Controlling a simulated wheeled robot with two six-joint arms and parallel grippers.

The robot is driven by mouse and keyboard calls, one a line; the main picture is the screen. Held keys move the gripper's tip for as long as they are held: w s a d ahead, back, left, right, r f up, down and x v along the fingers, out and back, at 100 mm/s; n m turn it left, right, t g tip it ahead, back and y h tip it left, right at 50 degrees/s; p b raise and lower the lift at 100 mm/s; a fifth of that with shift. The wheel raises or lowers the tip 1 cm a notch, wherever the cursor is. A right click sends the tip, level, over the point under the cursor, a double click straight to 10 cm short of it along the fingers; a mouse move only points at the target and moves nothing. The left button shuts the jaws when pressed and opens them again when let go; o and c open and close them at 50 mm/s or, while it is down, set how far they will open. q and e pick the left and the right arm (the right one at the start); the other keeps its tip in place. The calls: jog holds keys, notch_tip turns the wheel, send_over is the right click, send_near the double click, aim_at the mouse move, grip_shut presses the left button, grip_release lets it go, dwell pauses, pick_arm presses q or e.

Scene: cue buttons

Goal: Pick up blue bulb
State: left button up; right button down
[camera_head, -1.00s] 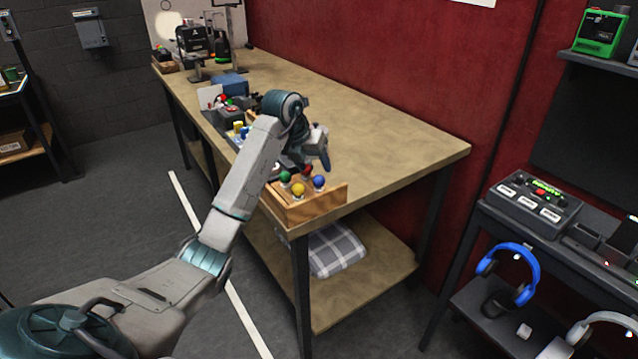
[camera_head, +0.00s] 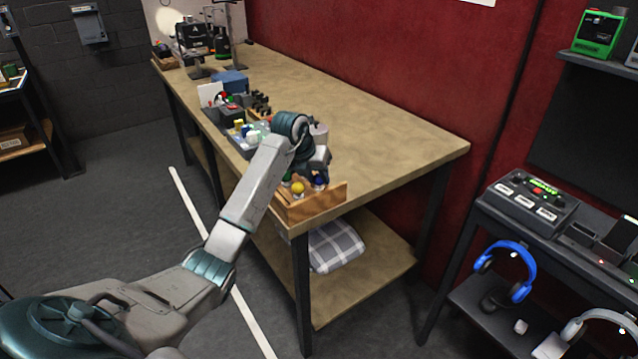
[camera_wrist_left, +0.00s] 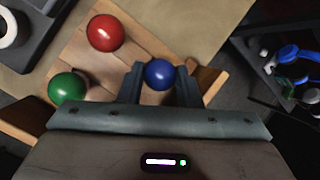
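The blue bulb (camera_head: 319,182) stands in the wooden tray (camera_head: 318,204) at the near end of the workbench, partly covered by my left gripper (camera_head: 318,172). In the left wrist view the blue bulb (camera_wrist_left: 160,74) shows between the two fingers of my left gripper (camera_wrist_left: 160,82). The fingers are apart, one on each side of the bulb; whether they touch it I cannot tell. A red bulb (camera_wrist_left: 105,33) and a green bulb (camera_wrist_left: 68,87) stand beside it. A yellow bulb (camera_head: 298,188) shows in the head view. My right gripper is not in view.
The workbench (camera_head: 390,150) is clear to the right of the tray. Other containers and a blue box (camera_head: 230,83) stand farther back along its left edge. A dark shelf with blue headphones (camera_head: 508,272) is at the right.

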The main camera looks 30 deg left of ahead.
aim_at(317, 175)
pick_arm(q)
notch_tip(317, 175, up, 9)
jog(key=shift+b, duration=1)
jog(key=shift+r, duration=0.5)
